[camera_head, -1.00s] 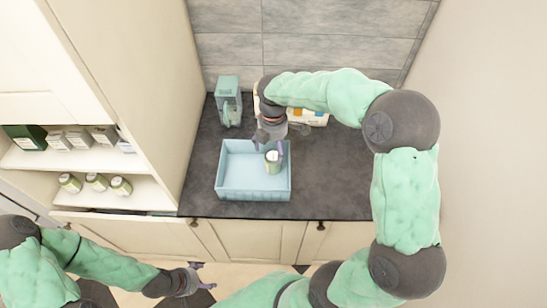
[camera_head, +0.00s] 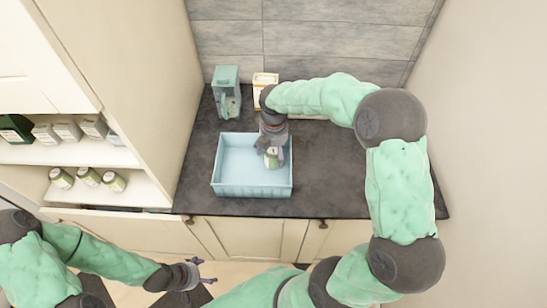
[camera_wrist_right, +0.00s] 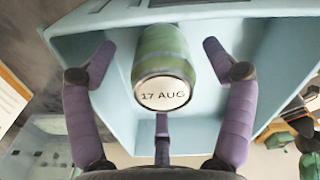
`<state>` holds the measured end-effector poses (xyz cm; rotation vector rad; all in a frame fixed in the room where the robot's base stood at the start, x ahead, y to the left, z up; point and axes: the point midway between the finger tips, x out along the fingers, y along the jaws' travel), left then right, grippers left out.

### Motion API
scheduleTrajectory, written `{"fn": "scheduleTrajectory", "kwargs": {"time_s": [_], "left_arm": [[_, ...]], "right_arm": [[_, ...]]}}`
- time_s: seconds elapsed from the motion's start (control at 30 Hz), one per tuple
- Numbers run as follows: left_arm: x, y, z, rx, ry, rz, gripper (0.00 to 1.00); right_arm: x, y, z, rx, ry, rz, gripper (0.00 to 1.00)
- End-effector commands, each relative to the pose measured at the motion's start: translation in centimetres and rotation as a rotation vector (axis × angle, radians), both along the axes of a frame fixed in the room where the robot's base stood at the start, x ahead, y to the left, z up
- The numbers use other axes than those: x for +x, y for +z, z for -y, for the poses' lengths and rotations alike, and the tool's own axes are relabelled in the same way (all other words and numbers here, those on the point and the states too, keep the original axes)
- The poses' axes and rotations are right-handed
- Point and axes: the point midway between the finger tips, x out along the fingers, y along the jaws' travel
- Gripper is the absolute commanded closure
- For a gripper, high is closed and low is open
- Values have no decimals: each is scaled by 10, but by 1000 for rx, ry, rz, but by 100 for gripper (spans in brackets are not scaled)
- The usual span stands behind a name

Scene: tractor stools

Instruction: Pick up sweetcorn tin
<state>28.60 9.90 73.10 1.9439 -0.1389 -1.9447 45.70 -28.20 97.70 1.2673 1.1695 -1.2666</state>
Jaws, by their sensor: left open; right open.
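A green tin (camera_head: 273,162) stands in the right part of a pale blue open box (camera_head: 235,168) on the dark counter. In the right wrist view the tin (camera_wrist_right: 162,60) shows a pale end reading "17 AUG"; its side label cannot be read. My right gripper (camera_head: 270,147) is open over the tin, its purple fingers (camera_wrist_right: 158,55) spread on either side with visible gaps. My left gripper (camera_head: 203,272) is open and empty, low in front of the cabinets. Several small tins (camera_head: 88,177) stand on the lower shelf at left, labels too small to read.
A teal appliance (camera_head: 226,92) stands on the counter behind the box. A white and orange carton (camera_head: 264,82) stands near the wall. Small boxes (camera_head: 68,130) fill the upper shelf. The counter (camera_head: 335,170) right of the box is clear.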

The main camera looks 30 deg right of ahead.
Motion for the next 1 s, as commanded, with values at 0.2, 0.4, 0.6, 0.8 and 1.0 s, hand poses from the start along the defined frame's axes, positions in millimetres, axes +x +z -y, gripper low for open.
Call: {"fn": "scheduleTrajectory", "kwargs": {"time_s": [0.2,0.4,0.6,0.8,1.0], "left_arm": [[0,-12,0,0,0,0,20],[0,-13,0,0,0,0,20],[0,-12,0,0,0,0,20],[0,-12,0,0,0,0,20],[0,-12,0,0,0,0,20]], "right_arm": [[-2,-34,-2,1,-2,-2,16],[-2,-42,-2,0,-2,0,16],[-2,-41,-2,1,-1,0,39],[-2,-41,-2,1,-1,-1,90],[-2,-41,-2,1,-1,0,97]]}}
